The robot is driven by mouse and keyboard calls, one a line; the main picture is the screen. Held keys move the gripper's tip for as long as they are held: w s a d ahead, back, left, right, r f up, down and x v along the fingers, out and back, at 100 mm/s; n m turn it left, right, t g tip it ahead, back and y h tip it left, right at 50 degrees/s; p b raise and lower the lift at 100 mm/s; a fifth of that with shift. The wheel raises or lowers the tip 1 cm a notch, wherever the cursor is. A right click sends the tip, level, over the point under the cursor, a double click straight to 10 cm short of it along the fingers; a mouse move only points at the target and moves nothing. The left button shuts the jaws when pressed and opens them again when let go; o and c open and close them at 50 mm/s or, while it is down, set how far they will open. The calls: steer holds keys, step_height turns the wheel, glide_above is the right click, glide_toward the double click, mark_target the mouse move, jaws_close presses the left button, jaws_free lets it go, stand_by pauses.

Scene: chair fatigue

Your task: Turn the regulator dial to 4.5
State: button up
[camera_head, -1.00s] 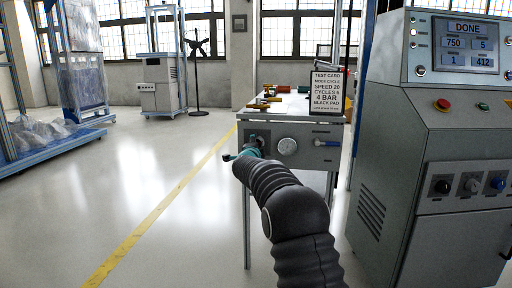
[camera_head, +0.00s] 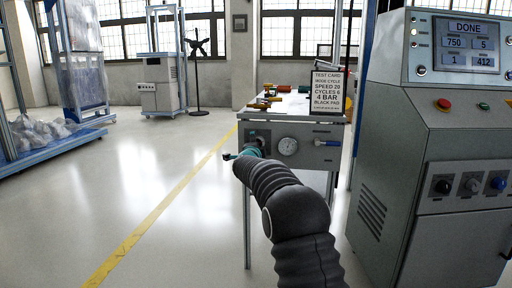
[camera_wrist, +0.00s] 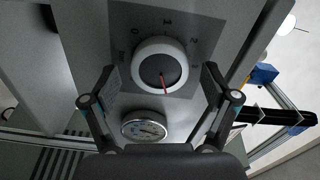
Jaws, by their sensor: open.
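The regulator dial (camera_wrist: 160,66) is a round knob with a white rim, a dark face and a red pointer line, on a grey scale plate with numbers around it. In the wrist view its red line points down and slightly right; the number there is not readable. My gripper (camera_wrist: 157,82) is open, one finger on each side of the dial, with gaps showing between fingers and rim. In the head view my gripper (camera_head: 246,152) is at the left of the table's front panel, and my arm hides most of the dial.
A pressure gauge (camera_wrist: 144,125) sits beside the dial; it also shows in the head view (camera_head: 288,146). A blue-handled valve (camera_head: 327,143) is to its right. The task card (camera_head: 327,92) stands on the table. A grey control cabinet (camera_head: 400,150) stands right; open floor lies left.

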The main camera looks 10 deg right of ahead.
steer(key=v, duration=1.2)
